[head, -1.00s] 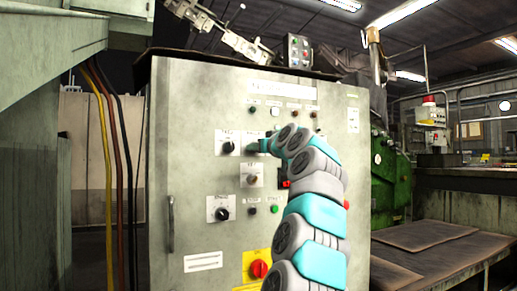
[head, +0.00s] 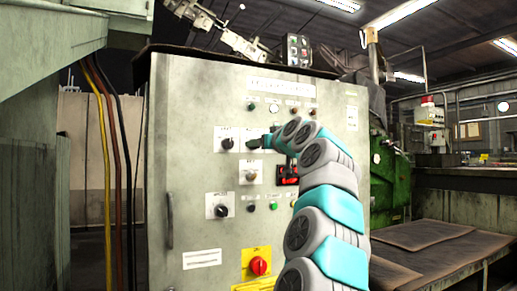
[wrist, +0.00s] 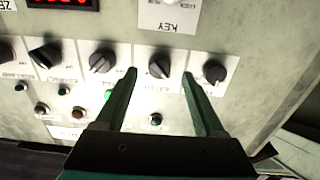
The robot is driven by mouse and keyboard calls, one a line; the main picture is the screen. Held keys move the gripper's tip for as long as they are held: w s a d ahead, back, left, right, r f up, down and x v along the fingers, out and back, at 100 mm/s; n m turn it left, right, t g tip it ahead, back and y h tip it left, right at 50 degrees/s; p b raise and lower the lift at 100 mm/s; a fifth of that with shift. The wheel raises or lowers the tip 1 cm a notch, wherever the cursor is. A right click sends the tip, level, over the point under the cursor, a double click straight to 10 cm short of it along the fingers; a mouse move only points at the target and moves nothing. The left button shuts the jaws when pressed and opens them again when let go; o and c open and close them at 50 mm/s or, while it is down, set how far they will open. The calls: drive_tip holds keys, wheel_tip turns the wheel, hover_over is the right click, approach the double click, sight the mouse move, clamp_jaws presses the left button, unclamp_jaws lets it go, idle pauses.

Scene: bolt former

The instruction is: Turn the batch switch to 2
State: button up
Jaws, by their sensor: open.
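The control panel holds a row of black rotary switches. The switch with a plate that appears to read BATCH, upside down in the wrist view, is a black knob (wrist: 160,65) with a pale pointer line; it also shows in the head view (head: 254,144). My gripper (wrist: 160,76) is open, with its two green fingers on either side of this knob in the picture. Nothing is between the fingers, and contact with the knob cannot be told. In the head view my gripper (head: 267,141) is just right of the knob. The setting numbers are too small to read.
A neighbouring knob (wrist: 214,72) is close beside the right finger, and another knob (wrist: 102,61) is left of the left finger. A key switch plate (wrist: 171,14), a red display (head: 287,174) and a red-and-yellow main switch (head: 259,266) are also on the panel.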

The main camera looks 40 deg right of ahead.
drive_tip(key=shift+b+v, duration=0.4)
drive_tip(key=shift+v, duration=2)
